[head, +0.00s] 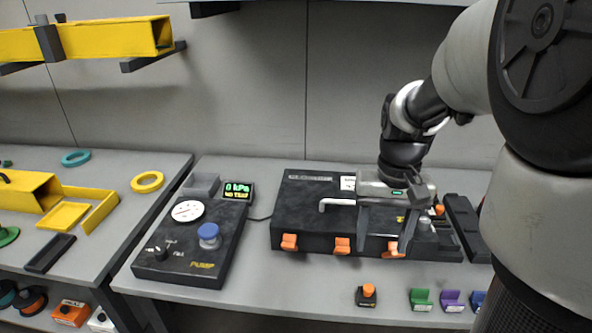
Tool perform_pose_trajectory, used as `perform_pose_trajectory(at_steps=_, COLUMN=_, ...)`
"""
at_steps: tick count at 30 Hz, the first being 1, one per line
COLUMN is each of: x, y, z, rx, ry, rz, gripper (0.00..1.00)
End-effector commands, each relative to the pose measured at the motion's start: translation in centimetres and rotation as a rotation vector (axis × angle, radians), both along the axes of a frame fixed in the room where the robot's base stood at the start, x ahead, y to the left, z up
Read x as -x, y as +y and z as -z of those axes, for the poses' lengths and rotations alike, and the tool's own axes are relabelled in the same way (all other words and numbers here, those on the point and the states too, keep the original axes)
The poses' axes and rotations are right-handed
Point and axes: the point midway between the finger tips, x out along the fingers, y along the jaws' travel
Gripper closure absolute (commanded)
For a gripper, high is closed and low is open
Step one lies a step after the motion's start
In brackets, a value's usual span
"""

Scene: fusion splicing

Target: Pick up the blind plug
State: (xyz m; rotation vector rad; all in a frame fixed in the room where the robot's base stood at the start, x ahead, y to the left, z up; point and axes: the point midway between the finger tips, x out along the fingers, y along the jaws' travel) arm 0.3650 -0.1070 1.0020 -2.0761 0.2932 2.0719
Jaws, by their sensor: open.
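No part is clearly labelled as the blind plug. A small black block with an orange round top (367,294) stands upright near the front edge of the table and may be it. Another small orange-topped part (438,209) sits at the right end of the black box and could also be it. My gripper (384,245) points down over the right half of the black box (300,215), its fingers apart with nothing visible between them. It is behind and above the orange-topped block, apart from it. The fingers hide part of the box's top and front.
Orange latches (342,245) line the box's front, and a grey bent handle (338,202) stands on top. A pump unit (190,240) reading 0 kPa is at left. Green (420,299) and purple (452,300) blocks stand at front right. The table front between pump and orange-topped block is clear.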

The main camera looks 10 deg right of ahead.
Motion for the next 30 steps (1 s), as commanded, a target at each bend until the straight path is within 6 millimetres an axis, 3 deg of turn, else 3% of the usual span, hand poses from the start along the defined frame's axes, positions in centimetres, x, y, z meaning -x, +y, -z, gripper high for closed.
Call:
perform_pose_trajectory(at_steps=16, x=0.0, y=0.0, z=10.5, rx=-0.005, ry=0.005, rz=0.003, gripper=0.45)
perform_pose_trajectory(at_steps=26, x=-0.1, y=-0.1, z=12.8, rx=-0.004, ry=0.003, rz=0.002, gripper=0.45)
perform_pose_trajectory(at_steps=30, x=-0.4, y=0.0, z=14.6, rx=-0.005, ry=0.005, rz=0.002, gripper=0.45)
